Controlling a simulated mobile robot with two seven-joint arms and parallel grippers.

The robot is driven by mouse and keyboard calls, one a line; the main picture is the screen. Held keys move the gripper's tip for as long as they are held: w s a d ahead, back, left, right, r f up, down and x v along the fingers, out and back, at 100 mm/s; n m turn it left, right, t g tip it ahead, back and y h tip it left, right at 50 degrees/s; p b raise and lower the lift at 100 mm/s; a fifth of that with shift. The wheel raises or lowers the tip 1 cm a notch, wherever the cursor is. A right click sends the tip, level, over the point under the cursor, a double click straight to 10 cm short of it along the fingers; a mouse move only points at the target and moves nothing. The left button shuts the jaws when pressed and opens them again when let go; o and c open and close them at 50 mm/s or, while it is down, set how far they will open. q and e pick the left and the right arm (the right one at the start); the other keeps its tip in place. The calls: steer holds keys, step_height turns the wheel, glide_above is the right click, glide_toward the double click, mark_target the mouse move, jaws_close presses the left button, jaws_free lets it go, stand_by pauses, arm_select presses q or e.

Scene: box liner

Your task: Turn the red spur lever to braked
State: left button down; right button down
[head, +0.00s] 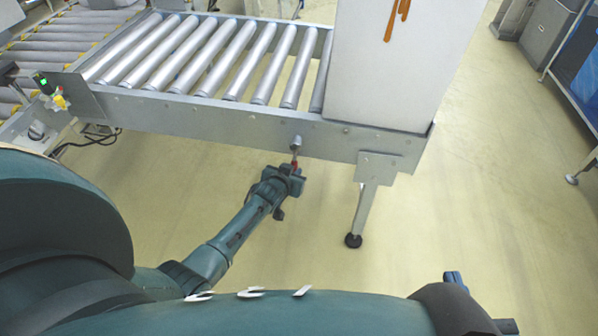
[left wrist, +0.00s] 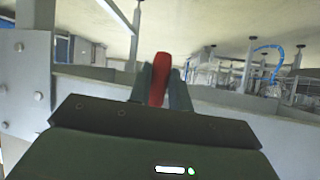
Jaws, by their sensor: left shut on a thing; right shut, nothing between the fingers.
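The red spur lever (head: 294,163) hangs from a grey pivot (head: 296,142) on the side rail of the roller conveyor. It points roughly straight down in the head view. My left gripper (head: 292,172) is shut on the lever's lower part, just below the rail. In the left wrist view the red lever (left wrist: 159,78) stands between the two fingers of my left gripper (left wrist: 160,88). My right gripper (head: 508,327) is only partly seen at the bottom right edge, far from the lever. Its fingertips are not clear there.
The roller conveyor (head: 225,110) has a metal side rail, and a pale box-like housing (head: 395,65) stands at its right end. A support leg (head: 366,205) with a black foot is right of the lever. A small control panel (head: 65,95) is at the left. The floor below is clear.

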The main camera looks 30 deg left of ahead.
arm_select(q)
steer(key=shift+a, duration=0.15)
arm_select(e)
steer(key=shift+d, duration=0.1)
arm_select(q)
steer(key=c, duration=1.3)
jaws_free()
steer(key=p+v, duration=0.6)
steer(key=v, duration=0.7)
arm_select(e)
steer(key=r, duration=0.1)
steer(key=s+d+r+m+g, duration=0.1)
steer(key=r+m+h, duration=0.1)
steer(key=r, duration=0.1)
steer(key=shift+s+d, duration=0.4)
arm_select(q)
steer(key=shift+s+r, duration=0.1)
arm_select(e)
steer(key=shift+r, duration=0.1)
